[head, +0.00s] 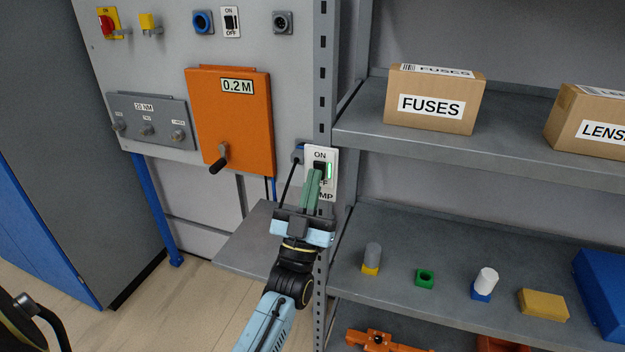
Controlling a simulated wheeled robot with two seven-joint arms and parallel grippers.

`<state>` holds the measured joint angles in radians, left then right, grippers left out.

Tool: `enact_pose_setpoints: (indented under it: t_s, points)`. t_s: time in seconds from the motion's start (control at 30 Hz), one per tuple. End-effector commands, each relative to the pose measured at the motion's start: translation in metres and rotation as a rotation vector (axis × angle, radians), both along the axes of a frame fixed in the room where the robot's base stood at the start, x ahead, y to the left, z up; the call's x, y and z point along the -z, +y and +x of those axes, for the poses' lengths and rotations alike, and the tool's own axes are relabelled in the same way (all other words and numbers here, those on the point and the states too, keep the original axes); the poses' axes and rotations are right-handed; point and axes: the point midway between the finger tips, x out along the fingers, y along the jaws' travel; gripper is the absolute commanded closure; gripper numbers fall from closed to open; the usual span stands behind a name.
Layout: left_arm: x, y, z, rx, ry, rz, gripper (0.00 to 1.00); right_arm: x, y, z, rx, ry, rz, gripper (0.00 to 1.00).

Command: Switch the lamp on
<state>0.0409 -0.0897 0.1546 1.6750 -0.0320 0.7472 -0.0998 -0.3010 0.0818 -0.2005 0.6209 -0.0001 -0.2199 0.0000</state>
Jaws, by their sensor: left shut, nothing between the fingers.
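The lamp switch (320,155) is a white plate on the shelf's upright post, marked ON at the top. The OFF and LAMP lettering lower down is partly covered by my gripper. A bright green strip shows on its right side. Its dark rocker is mostly hidden behind my fingertips. My left gripper (317,172) is shut and empty, its green fingers pointing up at the rocker. The tips look to be at or very close to it; I cannot tell if they touch. The lamp itself is not recognisable here. My right gripper is not in view.
An orange panel (235,115) with a black-handled crank stands left of the switch, beside a grey control box (150,120). Shelves on the right hold a FUSES box (432,85), a LENS box (590,100) and several small parts. A grey ledge (245,245) lies below left.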

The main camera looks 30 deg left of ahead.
Motion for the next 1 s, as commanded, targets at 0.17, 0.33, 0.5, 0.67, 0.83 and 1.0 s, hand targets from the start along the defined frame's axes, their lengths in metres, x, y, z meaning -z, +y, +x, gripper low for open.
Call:
enact_pose_setpoints:
  t_s: [0.17, 0.33, 0.5, 0.67, 0.83, 1.0]
  points:
    - [-0.003, -0.013, -0.023, 0.011, 0.003, -0.002, 1.00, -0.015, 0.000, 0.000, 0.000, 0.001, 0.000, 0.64]
    - [0.027, -0.020, -0.055, 0.010, 0.003, -0.001, 1.00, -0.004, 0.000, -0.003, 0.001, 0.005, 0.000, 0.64]
    - [0.045, -0.025, -0.080, 0.010, 0.002, -0.001, 1.00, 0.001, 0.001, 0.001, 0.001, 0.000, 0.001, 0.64]
    - [0.053, -0.028, -0.092, 0.009, -0.001, -0.001, 1.00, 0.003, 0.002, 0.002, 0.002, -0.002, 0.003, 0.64]
    - [0.055, -0.029, -0.095, 0.009, -0.002, -0.001, 1.00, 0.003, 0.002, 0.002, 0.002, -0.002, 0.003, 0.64]
    - [0.055, -0.029, -0.095, 0.009, -0.002, 0.000, 1.00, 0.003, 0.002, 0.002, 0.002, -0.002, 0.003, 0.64]
